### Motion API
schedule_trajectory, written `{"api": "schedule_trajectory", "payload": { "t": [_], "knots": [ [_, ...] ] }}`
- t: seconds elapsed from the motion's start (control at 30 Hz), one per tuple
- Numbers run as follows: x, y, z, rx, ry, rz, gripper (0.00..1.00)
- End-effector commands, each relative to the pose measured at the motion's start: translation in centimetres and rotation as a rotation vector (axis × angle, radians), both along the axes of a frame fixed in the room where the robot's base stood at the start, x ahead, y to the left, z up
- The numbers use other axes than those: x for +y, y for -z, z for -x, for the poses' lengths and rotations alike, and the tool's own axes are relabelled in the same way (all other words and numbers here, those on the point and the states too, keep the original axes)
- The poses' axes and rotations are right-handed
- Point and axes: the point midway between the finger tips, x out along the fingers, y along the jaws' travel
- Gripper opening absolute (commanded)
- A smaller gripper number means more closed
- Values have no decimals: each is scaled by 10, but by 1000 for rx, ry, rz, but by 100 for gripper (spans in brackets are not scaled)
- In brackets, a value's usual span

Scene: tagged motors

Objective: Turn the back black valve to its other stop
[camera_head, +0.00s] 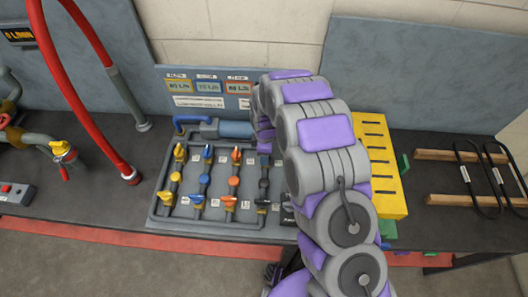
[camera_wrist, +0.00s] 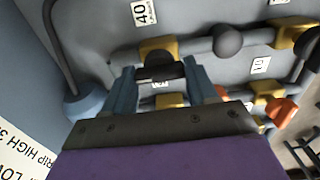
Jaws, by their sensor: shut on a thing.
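The back black valve shows in the wrist view as a black handle (camera_wrist: 160,69) on a yellow body (camera_wrist: 157,46), beside a label reading 40. My gripper (camera_wrist: 160,66) has its two blue fingers on either side of the black handle and is shut on it. In the head view my arm hides the gripper and this valve. The valve board (camera_head: 180,226) lies on the bench there, with yellow, blue and orange valves visible to the left of my arm.
In the wrist view a dark round knob (camera_wrist: 228,40) sits on the same pipe, and an orange handle (camera_wrist: 284,109) is at the right. In the head view a yellow slotted block (camera_head: 385,205) stands right of my arm. A red hose (camera_head: 94,117) rises at the left.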

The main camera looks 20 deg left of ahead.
Motion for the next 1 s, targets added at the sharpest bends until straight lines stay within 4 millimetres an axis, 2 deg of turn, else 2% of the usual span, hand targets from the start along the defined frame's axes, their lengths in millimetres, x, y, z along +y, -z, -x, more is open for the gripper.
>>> {"api": "schedule_trajectory", "payload": {
  "t": [0.47, 0.5, 0.73, 1.0],
  "knots": [
    [0, -2, -4, -8, -12, -4, 27],
    [0, -3, -4, -8, -12, -4, 60],
    [0, -1, -3, -6, -12, -2, 82],
    [3, -1, -2, -4, -12, 1, 83]
  ]
}}
